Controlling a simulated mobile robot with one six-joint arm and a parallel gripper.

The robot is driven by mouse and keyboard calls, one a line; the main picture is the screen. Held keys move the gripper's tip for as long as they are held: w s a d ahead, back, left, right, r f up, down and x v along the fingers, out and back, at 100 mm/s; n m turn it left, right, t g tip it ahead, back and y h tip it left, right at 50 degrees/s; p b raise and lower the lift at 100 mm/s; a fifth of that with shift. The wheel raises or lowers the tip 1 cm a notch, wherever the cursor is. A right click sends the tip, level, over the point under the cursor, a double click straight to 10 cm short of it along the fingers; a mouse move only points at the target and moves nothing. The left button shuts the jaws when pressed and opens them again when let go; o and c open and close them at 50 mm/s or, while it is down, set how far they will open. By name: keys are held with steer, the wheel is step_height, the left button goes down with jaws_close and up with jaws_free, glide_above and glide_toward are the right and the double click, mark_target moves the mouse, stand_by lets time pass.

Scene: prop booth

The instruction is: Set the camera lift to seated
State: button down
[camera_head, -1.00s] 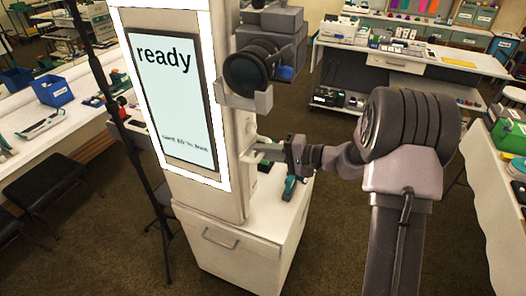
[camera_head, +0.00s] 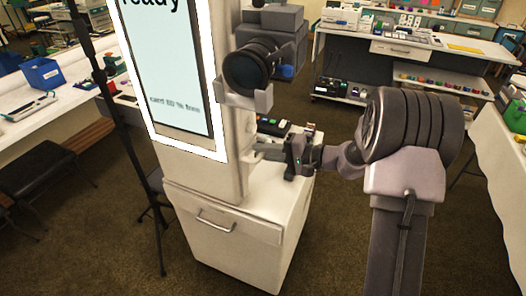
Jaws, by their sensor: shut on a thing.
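The camera lift on the right side of the booth carries a black camera lens (camera_head: 251,69) in a grey bracket (camera_head: 257,98). Below it a pale handle (camera_head: 267,151) sticks out from the booth's side. My gripper (camera_head: 289,155) comes in from the right and is shut on this handle, partly hiding it. The booth's lit screen (camera_head: 176,90) is cut off at the top and shows "ready" in part. No height label such as seated is readable in this view.
A white cabinet (camera_head: 227,243) stands under the booth, with small dark and green items on its top close behind my gripper. A thin black stand (camera_head: 122,135) rises on the left. Tables with props stand left, right and behind. Carpet on the right is clear.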

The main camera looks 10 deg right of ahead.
steer(key=shift+r, duration=0.3)
steer(key=c, duration=1.4)
jaws_free()
steer(key=p+v, duration=0.3)
steer(key=v, duration=1.4)
steer(key=shift+s+d+p, duration=0.1)
steer(key=shift+d+p, duration=0.1)
steer(key=shift+p, duration=0.1)
